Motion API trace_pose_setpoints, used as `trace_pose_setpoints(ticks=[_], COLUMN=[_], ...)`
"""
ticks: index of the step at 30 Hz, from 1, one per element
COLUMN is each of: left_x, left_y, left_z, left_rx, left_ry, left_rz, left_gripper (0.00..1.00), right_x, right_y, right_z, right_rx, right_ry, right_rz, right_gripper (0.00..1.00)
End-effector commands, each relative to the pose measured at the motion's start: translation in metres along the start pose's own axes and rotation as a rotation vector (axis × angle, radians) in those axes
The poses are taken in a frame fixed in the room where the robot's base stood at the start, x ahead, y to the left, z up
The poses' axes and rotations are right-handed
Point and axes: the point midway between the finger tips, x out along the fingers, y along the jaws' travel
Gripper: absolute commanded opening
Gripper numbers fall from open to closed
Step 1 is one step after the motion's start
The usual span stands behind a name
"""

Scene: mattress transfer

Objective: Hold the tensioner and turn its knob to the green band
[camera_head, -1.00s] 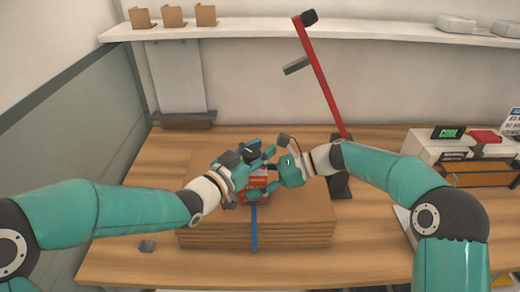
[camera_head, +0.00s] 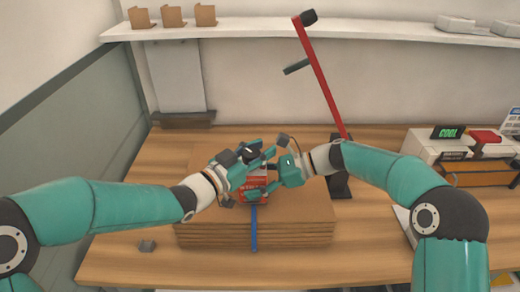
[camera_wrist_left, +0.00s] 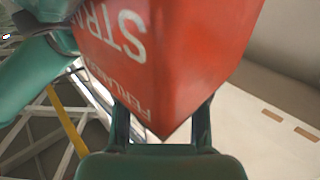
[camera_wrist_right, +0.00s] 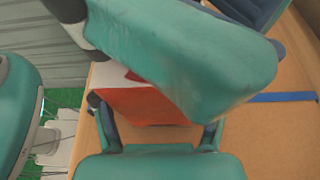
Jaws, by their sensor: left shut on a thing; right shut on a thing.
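The red tensioner (camera_head: 252,184) with white lettering sits on the flat cardboard stack, on a blue strap (camera_head: 254,230). My left gripper (camera_head: 262,172) is shut on the tensioner's body from the left; the red body fills the space between its fingers in the left wrist view (camera_wrist_left: 165,60). My right gripper (camera_head: 279,171) is shut at the tensioner's right side, where the knob is hidden by the fingers. In the right wrist view the red body (camera_wrist_right: 145,106) shows behind the fingers. The green band cannot be made out.
The cardboard stack (camera_head: 290,232) lies on a wooden table (camera_head: 380,250). A red lever post (camera_head: 322,80) stands behind it. A device with a green "COOL" display (camera_head: 447,132) is at the right. A small grey block (camera_head: 147,246) lies at the left; bare table surrounds it.

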Motion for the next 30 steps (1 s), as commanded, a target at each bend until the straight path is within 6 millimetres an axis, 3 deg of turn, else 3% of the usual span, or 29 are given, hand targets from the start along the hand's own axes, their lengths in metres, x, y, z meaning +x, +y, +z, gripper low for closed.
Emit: trace_pose_setpoints(ticks=[30], left_x=[-0.0011], left_y=[-0.0034], left_z=[-0.0063], left_rx=[0.004], left_ry=[0.016], left_rz=[0.056], left_gripper=[0.02], right_x=[-0.0028], right_y=[-0.0017], right_z=[-0.0031], right_rx=[0.005], right_ry=[0.003], right_rz=[-0.007], right_gripper=[0.03])
